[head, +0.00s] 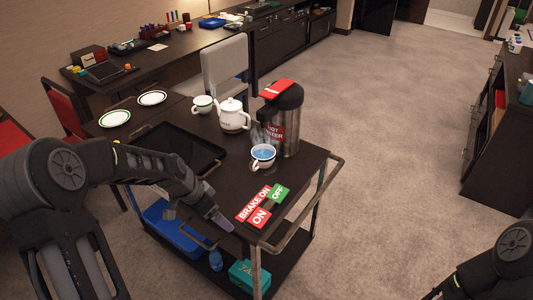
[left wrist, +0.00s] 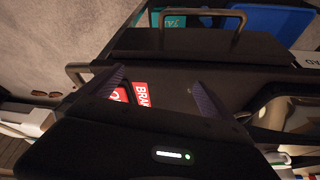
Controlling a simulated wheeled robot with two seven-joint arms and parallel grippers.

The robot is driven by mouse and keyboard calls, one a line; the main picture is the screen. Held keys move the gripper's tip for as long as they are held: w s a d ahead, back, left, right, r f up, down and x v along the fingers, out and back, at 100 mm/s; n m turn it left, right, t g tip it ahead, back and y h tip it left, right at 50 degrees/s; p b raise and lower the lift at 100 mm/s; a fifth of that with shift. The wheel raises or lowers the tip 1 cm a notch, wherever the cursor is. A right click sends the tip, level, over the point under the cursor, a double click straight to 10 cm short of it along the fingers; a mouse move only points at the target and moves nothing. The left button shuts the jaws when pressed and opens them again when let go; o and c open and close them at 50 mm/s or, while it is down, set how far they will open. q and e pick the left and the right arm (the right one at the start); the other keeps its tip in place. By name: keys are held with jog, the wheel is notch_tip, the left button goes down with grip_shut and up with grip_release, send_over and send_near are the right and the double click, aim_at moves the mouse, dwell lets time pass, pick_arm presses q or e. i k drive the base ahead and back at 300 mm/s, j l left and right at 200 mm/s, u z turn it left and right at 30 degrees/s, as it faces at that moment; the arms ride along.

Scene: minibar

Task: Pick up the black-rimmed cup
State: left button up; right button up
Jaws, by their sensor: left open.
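The black-rimmed cup (head: 263,156) stands upright on the cart top, in front of the hot water dispenser (head: 283,118). It is white with a dark rim and holds bluish liquid, and faint steam shows above it. My left gripper (head: 217,224) is at the cart's near edge, left of and nearer than the cup, and apart from it. It is open and empty. In the left wrist view its two fingers (left wrist: 160,90) are spread, with red labels on the cart behind them. The cup does not show clearly there. My right gripper is out of view.
A white teapot (head: 233,117) and a second, green-rimmed cup (head: 202,105) stand behind. A black tray (head: 172,150) lies left. Red and green brake labels (head: 259,205) lie near the front. A metal handle (head: 318,200) runs along the cart's right end.

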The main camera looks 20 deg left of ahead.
aim_at(263, 155)
jog(key=i, duration=0.6)
jog(key=i+l, duration=0.4)
